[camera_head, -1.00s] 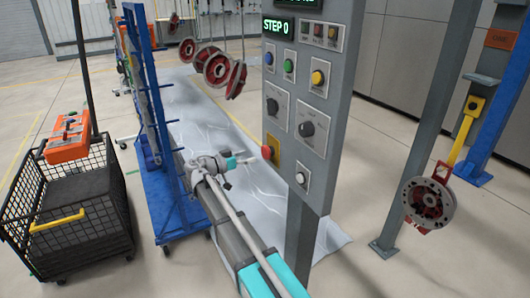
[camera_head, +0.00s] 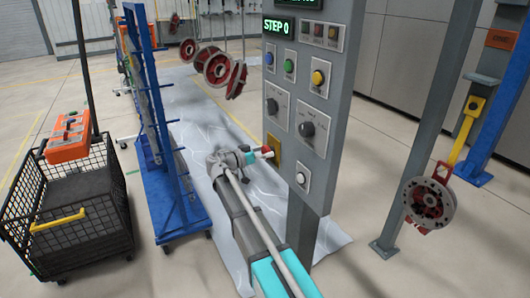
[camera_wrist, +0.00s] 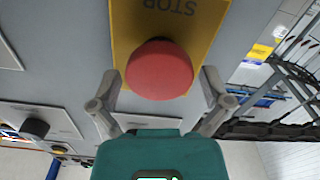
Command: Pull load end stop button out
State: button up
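The red stop button (camera_wrist: 160,70) sits on a yellow plate (camera_wrist: 185,20) marked STOP, on the grey control panel (camera_head: 318,75). In the head view the button (camera_head: 267,150) shows only as a small red patch, partly hidden by my gripper (camera_head: 258,154). In the wrist view my gripper (camera_wrist: 160,82) is open, with one finger on each side of the button. A gap shows between each finger and the button. I cannot tell how deep the fingertips reach.
The panel also carries knobs (camera_head: 306,129), coloured buttons (camera_head: 318,78) and a white button (camera_head: 301,178) close by. A blue rack (camera_head: 165,200) stands left of my arm, with a black wire cart (camera_head: 70,215) beyond it. A red hub (camera_head: 430,203) hangs at right.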

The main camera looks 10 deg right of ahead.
jog(key=c, duration=1)
jog(key=shift+s+a, duration=0.2)
jog(key=shift+a, duration=0.5)
jog(key=shift+c, duration=0.2)
jog(key=o, duration=1.2)
jog(key=shift+v, duration=6.05)
